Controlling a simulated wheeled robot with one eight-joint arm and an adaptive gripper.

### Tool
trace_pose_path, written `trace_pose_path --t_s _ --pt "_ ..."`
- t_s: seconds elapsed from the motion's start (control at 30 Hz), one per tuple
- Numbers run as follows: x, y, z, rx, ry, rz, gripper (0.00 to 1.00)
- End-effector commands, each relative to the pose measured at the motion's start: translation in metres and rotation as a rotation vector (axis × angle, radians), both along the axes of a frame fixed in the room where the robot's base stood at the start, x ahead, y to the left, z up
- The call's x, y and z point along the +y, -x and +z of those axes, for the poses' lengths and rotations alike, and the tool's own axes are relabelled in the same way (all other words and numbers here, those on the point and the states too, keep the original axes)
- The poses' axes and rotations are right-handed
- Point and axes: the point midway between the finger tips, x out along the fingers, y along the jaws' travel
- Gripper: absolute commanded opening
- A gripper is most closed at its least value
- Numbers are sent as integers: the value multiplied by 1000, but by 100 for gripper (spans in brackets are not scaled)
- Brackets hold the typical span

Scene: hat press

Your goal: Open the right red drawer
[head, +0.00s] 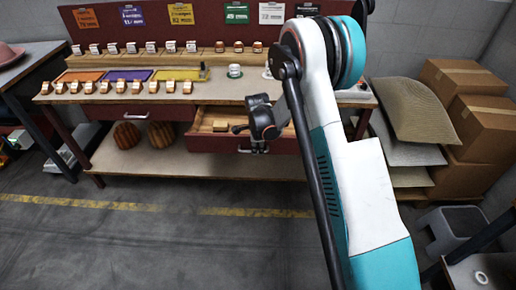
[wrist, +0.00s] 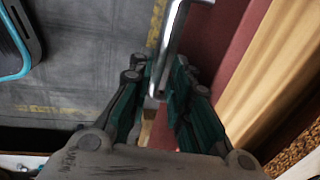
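The right red drawer (head: 214,143) stands partly pulled out under the workbench in the head view, its wooden inside showing. My gripper (head: 258,148) is at the drawer's front, at its handle. In the wrist view the silver handle (wrist: 171,45) runs between the two fingers of my gripper (wrist: 163,78), which are close on both sides of it. The red front panel (wrist: 216,45) and the wooden drawer edge (wrist: 262,62) are to the right of the fingers. My arm hides the right part of the drawer in the head view.
A closed left red drawer (head: 135,111) is beside it. The bench's lower shelf (head: 200,163) holds two brown ribbed objects (head: 128,134). Boxes (head: 480,125) and stacked sacks (head: 412,108) stand at the right. The floor in front of the bench is clear.

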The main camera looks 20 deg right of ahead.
Motion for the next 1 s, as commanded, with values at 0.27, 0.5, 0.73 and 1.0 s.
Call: trace_pose_path --t_s 0.27,0.5,0.73,1.0 --pt "3 7 41 0 0 0 18" --pt "5 15 85 0 0 0 18" --pt "7 20 110 0 0 0 18" --pt "7 21 115 0 0 0 18"
